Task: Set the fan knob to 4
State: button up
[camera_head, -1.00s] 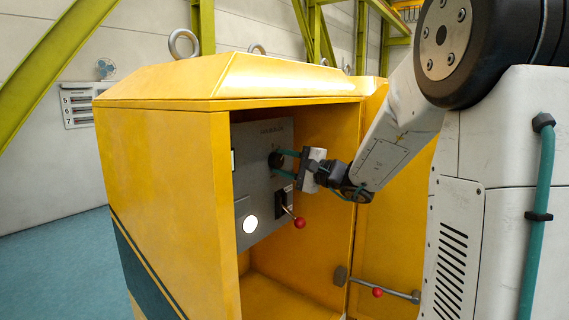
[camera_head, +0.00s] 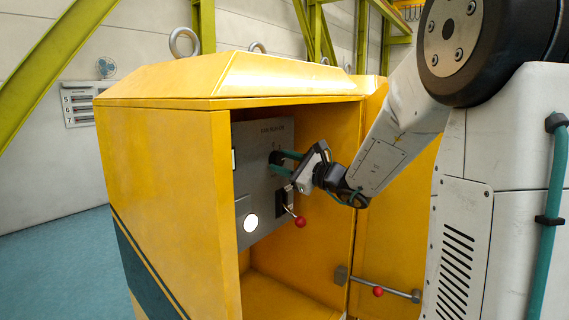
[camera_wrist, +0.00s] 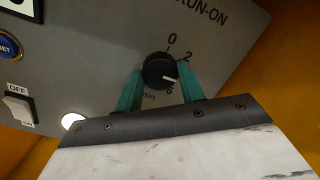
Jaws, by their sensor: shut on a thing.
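The round black knob (camera_wrist: 158,68) is on a grey panel (camera_wrist: 90,50) under the printed text "RUN-ON" in the wrist view. Its white pointer mark points right and slightly down, between the printed 2 and 6. The number there is hidden by a finger. My gripper (camera_wrist: 160,80) has its two teal fingers on either side of the knob and is shut on it. In the head view my gripper (camera_head: 281,162) reaches into the yellow cabinet (camera_head: 170,175) to the panel (camera_head: 262,180); the knob is mostly hidden by the fingers there.
A lever with a red ball (camera_head: 300,221) and a lit white disc (camera_head: 250,223) are below the knob. The wrist view shows a rocker switch (camera_wrist: 18,108) and blue button (camera_wrist: 9,47) at left.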

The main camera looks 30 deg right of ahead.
dwell(0.3)
jog(key=o, duration=1)
jog(key=shift+c, duration=0.2)
jog(key=v, duration=0.7)
jog(key=shift+s+d, duration=0.15)
jog(key=shift+s, duration=0.2)
jog(key=shift+f, duration=0.15)
